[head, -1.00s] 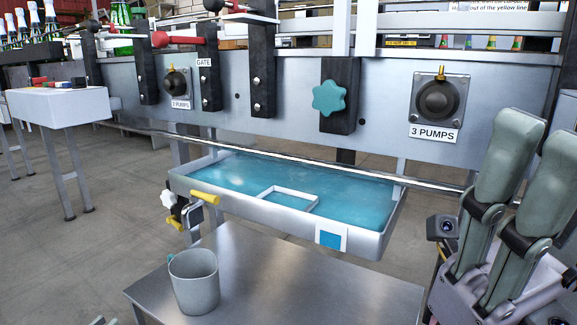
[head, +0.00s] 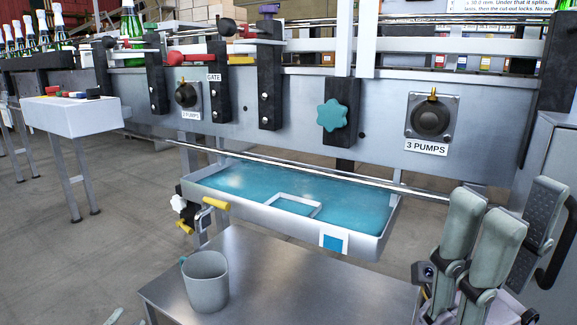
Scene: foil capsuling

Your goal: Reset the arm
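My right gripper (head: 508,206) is at the lower right of the head view, fingers pointing up. Two grey-green fingers stand side by side, and a third finger with a dark textured pad stands apart to the right. It is open, with nothing seen between the fingers. It is to the right of the steel table and the water tray, touching neither as far as I can see. Of my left gripper, only what look like small grey tips (head: 114,317) show at the bottom left edge; the rest is out of frame.
A grey mug (head: 206,283) stands on the steel table (head: 300,285). Behind is a water tray (head: 365,248) under a machine panel (head: 290,110) with a teal knob (head: 333,115) and pump dials. A white side table (head: 70,117) and bottles (head: 45,30) are at left.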

